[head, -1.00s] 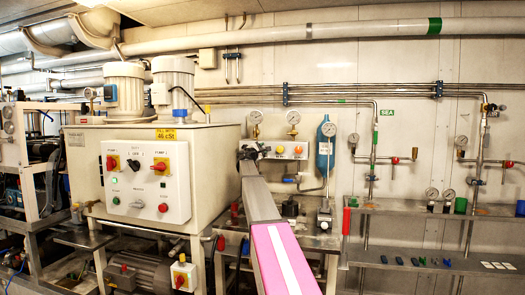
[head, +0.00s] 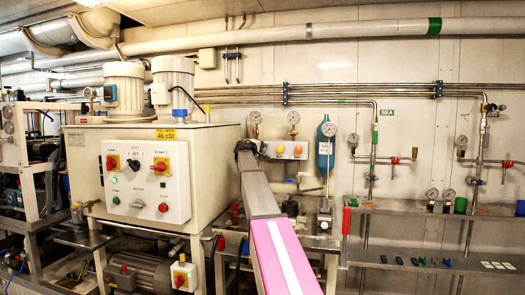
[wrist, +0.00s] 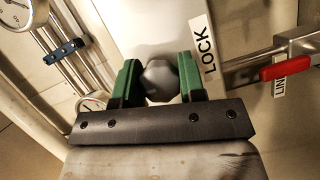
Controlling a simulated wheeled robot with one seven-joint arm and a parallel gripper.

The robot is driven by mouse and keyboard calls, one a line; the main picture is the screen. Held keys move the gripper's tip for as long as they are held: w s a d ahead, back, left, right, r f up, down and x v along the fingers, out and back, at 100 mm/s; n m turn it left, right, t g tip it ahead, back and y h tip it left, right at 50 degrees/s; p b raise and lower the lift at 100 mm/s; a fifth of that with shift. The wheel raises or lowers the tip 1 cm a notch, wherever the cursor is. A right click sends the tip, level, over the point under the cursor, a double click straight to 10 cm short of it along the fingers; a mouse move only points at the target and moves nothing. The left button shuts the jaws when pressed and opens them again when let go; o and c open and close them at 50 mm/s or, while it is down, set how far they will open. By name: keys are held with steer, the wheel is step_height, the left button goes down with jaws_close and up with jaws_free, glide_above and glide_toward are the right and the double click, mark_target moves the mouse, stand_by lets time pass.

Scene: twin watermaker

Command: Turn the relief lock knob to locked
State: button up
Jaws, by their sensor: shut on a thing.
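The relief lock knob (wrist: 159,80) is a dark grey, faceted knob on a pale plate in the wrist view. A white label reading LOCK (wrist: 205,53) is just right of it. My gripper (wrist: 157,72) has green fingers, one on each side of the knob, and is shut on it. The fingers hide the knob's sides, and I see no pointer or mark that tells its setting. In the head view my gripper end (head: 246,148) is at the far end of my arm, left of a small gauge panel (head: 284,151); the knob is hidden there.
In the wrist view a red-handled valve (wrist: 290,68) is at the right, with pipes and a gauge (wrist: 17,12) at the left. In the head view a control box (head: 145,183) stands left of my arm, and a blue cylinder (head: 325,152) stands to the right.

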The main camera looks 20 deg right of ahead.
steer(key=shift+f+m, duration=0.1)
steer(key=shift+m, duration=0.2)
steer(key=o, duration=0.9)
steer(key=shift+o, duration=0.2)
steer(key=shift+s, duration=0.1)
steer(key=v, duration=1)
steer(key=shift+s+a, duration=0.2)
steer(key=shift+a, duration=0.1)
